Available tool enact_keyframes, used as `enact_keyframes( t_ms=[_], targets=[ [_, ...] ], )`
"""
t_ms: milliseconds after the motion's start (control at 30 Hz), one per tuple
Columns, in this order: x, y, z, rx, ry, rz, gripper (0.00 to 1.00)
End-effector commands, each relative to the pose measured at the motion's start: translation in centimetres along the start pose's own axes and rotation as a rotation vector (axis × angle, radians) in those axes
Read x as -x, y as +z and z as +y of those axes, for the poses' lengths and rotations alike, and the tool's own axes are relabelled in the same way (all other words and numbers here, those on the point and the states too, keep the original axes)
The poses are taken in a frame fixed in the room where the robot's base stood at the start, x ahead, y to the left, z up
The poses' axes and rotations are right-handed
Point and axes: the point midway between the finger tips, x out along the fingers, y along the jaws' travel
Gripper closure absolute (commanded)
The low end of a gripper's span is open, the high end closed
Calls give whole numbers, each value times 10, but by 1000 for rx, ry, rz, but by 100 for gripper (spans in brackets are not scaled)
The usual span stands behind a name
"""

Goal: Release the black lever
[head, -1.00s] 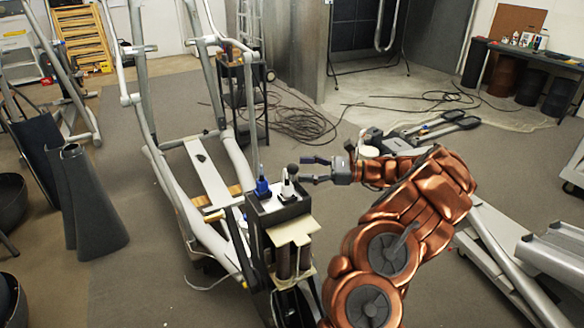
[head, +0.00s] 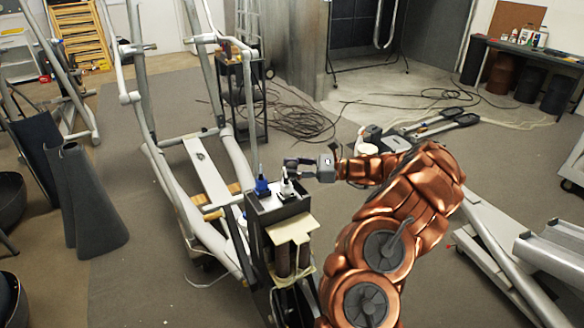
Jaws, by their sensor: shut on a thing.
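My gripper (head: 291,165) reaches in from the right, just above the black box-like top (head: 276,211) of the stand in the middle. Its fingers are closed where the round dark knob of the black lever showed earlier. The knob is now hidden by the fingers, so the exact grip cannot be seen. A white bottle-like piece (head: 286,188) with a dark base stands directly below the fingers. A blue one (head: 262,186) stands to its left, apart from the gripper.
The grey elliptical frame (head: 212,175) stands behind and left. Black cables (head: 300,122) lie on the floor behind. A metal frame (head: 500,255) and black long parts (head: 440,122) lie to the right. Open floor lies at the front left.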

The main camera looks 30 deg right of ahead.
Motion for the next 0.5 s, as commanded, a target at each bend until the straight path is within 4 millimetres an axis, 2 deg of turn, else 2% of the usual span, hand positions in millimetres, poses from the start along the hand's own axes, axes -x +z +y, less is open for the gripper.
enact_keyframes(
  t_ms=[33,167,500],
  targets=[
    [0,0,0,0,0,0,88],
    [0,0,0,0,0,0,100],
    [0,2,0,0,0,0,100]
  ],
)
